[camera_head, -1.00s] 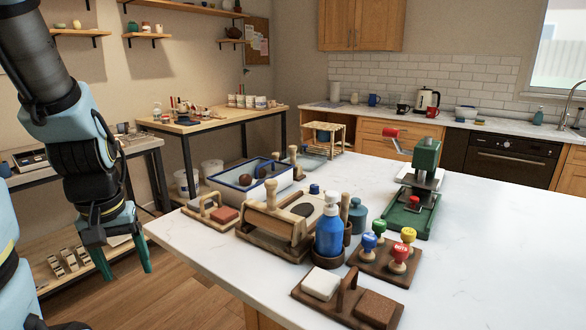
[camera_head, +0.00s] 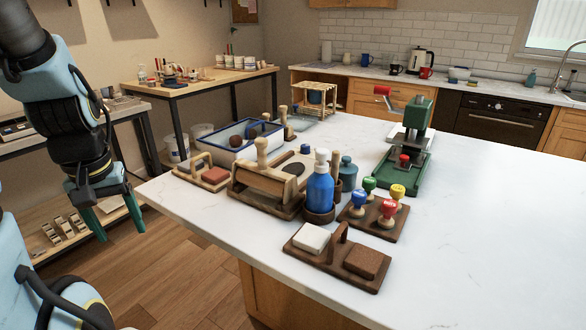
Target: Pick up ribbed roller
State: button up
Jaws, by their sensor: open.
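I cannot make out with certainty which object is the ribbed roller. A wooden tool with a knob handle (camera_head: 264,180) stands in a dark wooden stand near the left part of the white counter (camera_head: 470,230); ribs cannot be told at this size. My gripper (camera_head: 120,230) hangs at the left of the head view, fingers pointing down over the floor. It is open with nothing between the green fingers, and is apart from the counter and everything on it.
A blue bottle (camera_head: 320,188) stands right of the wooden tool. Stamps (camera_head: 388,211) stand in a rack, with a block tray (camera_head: 368,264) in front. A green press (camera_head: 410,150) stands behind. A blue-rimmed tray (camera_head: 222,150) lies farther back. The counter's right side is clear.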

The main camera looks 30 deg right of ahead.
aim_at(283, 109)
jog(key=i+j+z, duration=0.3)
jog(key=i+z, duration=0.15)
jog(key=i, duration=0.35)
jog(key=i+j+z, duration=0.45)
jog(key=i, duration=0.3)
jog(key=i+j+z, duration=0.45)
jog(key=i+j, duration=0.2)
jog(key=j, duration=0.3)
jog(key=i+j+z, duration=0.45)
jog(key=i+l, duration=0.05)
